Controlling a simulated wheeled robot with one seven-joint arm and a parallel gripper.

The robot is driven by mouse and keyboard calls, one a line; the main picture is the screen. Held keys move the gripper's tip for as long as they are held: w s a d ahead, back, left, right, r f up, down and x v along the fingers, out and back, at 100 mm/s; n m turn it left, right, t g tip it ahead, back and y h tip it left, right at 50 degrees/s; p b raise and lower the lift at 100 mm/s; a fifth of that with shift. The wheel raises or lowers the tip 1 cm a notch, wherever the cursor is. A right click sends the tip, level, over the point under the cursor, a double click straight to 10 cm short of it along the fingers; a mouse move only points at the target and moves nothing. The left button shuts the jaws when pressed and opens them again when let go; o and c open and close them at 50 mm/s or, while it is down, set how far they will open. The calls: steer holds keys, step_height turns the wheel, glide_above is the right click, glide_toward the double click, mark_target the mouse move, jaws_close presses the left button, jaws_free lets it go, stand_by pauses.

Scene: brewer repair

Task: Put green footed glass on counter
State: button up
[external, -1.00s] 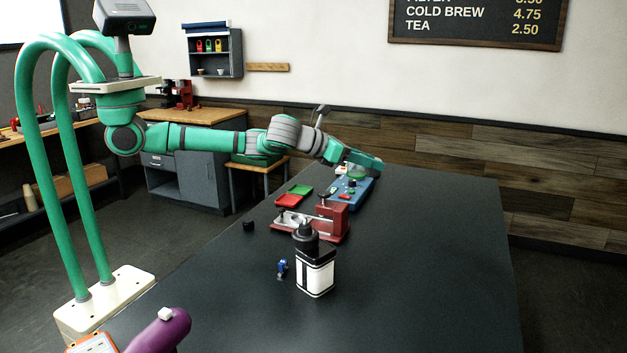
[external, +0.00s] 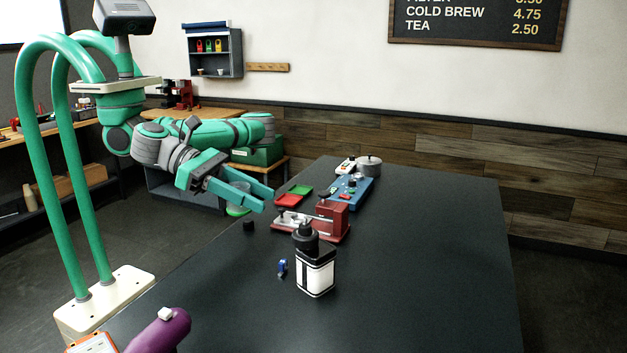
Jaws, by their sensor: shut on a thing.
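My gripper (external: 266,200) is at the left of the counter, near its far left edge, with its fingers pointing right. It is shut on the green footed glass (external: 238,211), which shows only in part as a pale green shape just below the fingers. The fingers and their shadow hide the rest of the glass, so its tilt is hard to tell. It appears clear of the counter. The dark counter (external: 430,260) stretches to the right and toward the camera.
The counter's right side is clear.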

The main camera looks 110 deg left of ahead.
steer(key=s+d+f+m+h, duration=0.2)
steer(key=s+d+h, duration=0.1)
steer(key=s+d, duration=0.55)
glide_above(246, 352)
steer(key=f, duration=1.3)
steer(key=s+f, duration=0.1)
steer(key=f, duration=0.5)
steer(key=shift+a+f, duration=0.15)
steer(key=shift+f, duration=0.1)
steer(key=shift+w+f, duration=0.4)
steer(key=shift+f, duration=1.6)
steer(key=shift+f, duration=0.15)
steer(key=o, duration=1.1)
